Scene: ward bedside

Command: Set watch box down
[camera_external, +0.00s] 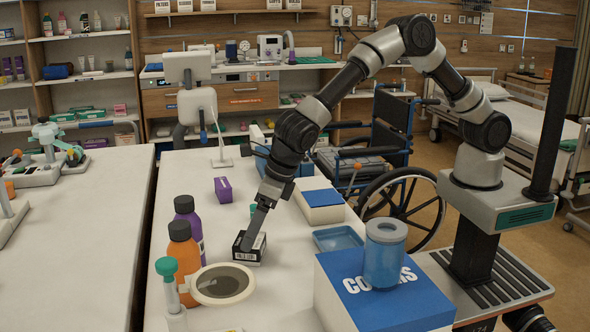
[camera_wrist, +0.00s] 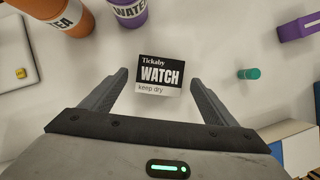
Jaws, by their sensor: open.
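The watch box (camera_wrist: 160,74) is a small black and white box labelled "Tickaby WATCH keep dry". It lies on the white table in the wrist view, just ahead of and between my fingertips. It also shows in the external view (camera_external: 249,250), partly hidden by my gripper. My gripper (camera_wrist: 161,86) is open, with one finger on each side of the box and gaps showing. In the external view my gripper (camera_external: 254,232) points down at the box.
An orange bottle (camera_external: 183,260) and a purple bottle (camera_external: 188,220) stand left of the box. A purple box (camera_external: 223,189), a blue tray (camera_external: 338,238) and a large box marked "COVERS" (camera_external: 345,300) are nearby. Some bare table surrounds the watch box.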

